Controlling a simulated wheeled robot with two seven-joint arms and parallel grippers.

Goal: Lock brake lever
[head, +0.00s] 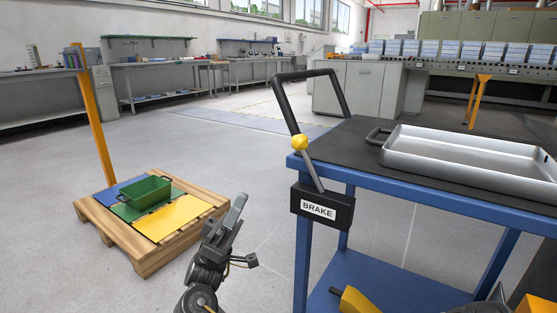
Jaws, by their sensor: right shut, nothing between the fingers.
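The brake lever (310,168) is a grey rod with a yellow knob (300,142). It rises from a black box labelled BRAKE (322,208) on the cart's left corner. The lever tilts up and to the left, with its knob near the tabletop's corner. My right gripper (239,203) is to the left of the brake box and lower than the knob in the picture. It is shut and empty, pointing up, and appears apart from the lever. My left gripper is not in view.
The blue cart (420,178) has a black handle (279,103) and carries a metal tray (400,162). A wooden pallet (146,262) with coloured panels and a green crate (145,191) stands left. Open floor lies between pallet and cart. Workbenches line the back.

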